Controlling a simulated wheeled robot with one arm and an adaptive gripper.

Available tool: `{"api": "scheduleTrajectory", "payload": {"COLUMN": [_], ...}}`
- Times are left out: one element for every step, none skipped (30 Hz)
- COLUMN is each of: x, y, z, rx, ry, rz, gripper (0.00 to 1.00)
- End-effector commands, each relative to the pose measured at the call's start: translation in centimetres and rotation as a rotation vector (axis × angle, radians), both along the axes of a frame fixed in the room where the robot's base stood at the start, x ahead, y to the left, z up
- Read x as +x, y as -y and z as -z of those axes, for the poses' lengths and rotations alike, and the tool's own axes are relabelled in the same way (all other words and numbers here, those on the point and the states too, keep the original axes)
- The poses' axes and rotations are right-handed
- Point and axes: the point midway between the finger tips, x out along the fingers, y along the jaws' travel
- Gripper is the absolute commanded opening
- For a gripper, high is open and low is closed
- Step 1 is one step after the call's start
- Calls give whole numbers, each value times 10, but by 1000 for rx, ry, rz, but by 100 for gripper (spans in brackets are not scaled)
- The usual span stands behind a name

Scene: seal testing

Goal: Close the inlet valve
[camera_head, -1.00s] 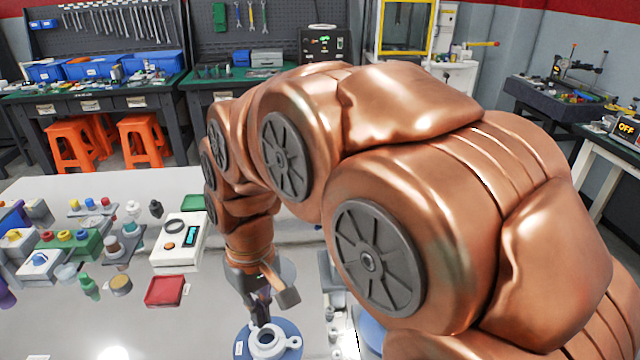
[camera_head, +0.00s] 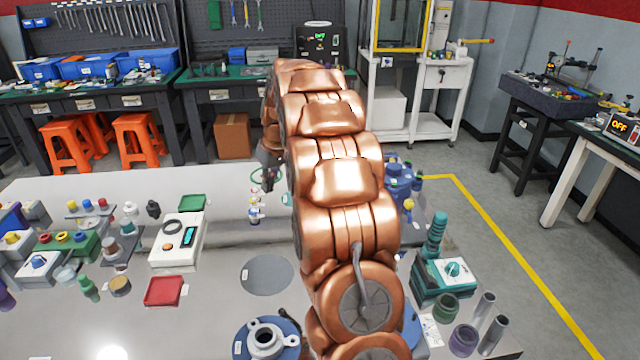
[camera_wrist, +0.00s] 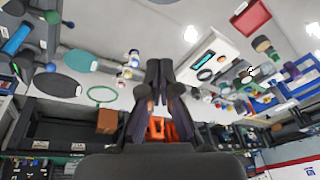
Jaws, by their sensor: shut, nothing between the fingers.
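No part is clearly labelled as the inlet valve, so I cannot tell which one it is. A small white, blue and yellow fitting (camera_head: 254,211) stands near the far edge of the table; small fittings like it show in the wrist view (camera_wrist: 130,64). A blue device (camera_head: 398,176) with a yellow knob (camera_head: 408,205) stands right of my arm, partly hidden by it. My gripper (camera_head: 267,186) is shut and empty above the far table edge, beyond the small fitting. Its closed fingers also show in the wrist view (camera_wrist: 159,68), touching nothing.
A green ring (camera_wrist: 101,95) lies near the fittings. A white ported housing (camera_head: 265,339) sits on a blue round base at the front. A teal-knobbed box (camera_head: 453,271) and several cylinders stand right. A white meter (camera_head: 178,240) and red tray (camera_head: 164,291) stand left. A grey disc (camera_head: 267,275) lies mid-table.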

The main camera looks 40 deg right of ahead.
Motion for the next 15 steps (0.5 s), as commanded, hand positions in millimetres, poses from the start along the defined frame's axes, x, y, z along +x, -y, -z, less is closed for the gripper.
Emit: {"api": "scheduleTrajectory", "payload": {"x": [8, 13, 19, 23, 26, 31, 33, 36, 40, 41, 43, 45, 46, 46, 46], "y": [21, 32, 46, 57, 68, 83, 94, 105, 120, 131, 142, 157, 167, 177, 190], "z": [5, 7, 12, 14, 16, 20, 24, 26, 31, 34, 38, 41, 45, 49, 53], "rx": [-4, -8, -10, -13, -18, -23, -26, -32, -38, -43, -47, -56, -61, -65, -73], "ry": [14, 24, 36, 45, 56, 68, 76, 86, 99, 106, 116, 129, 136, 143, 154], "rz": [8, 10, 11, 13, 16, 16, 19, 19, 22, 23, 24, 27, 28, 30, 30], "gripper": [0, 0, 0, 0, 0, 0, 0, 0, 0, 0, 0, 0, 0, 0, 0]}}
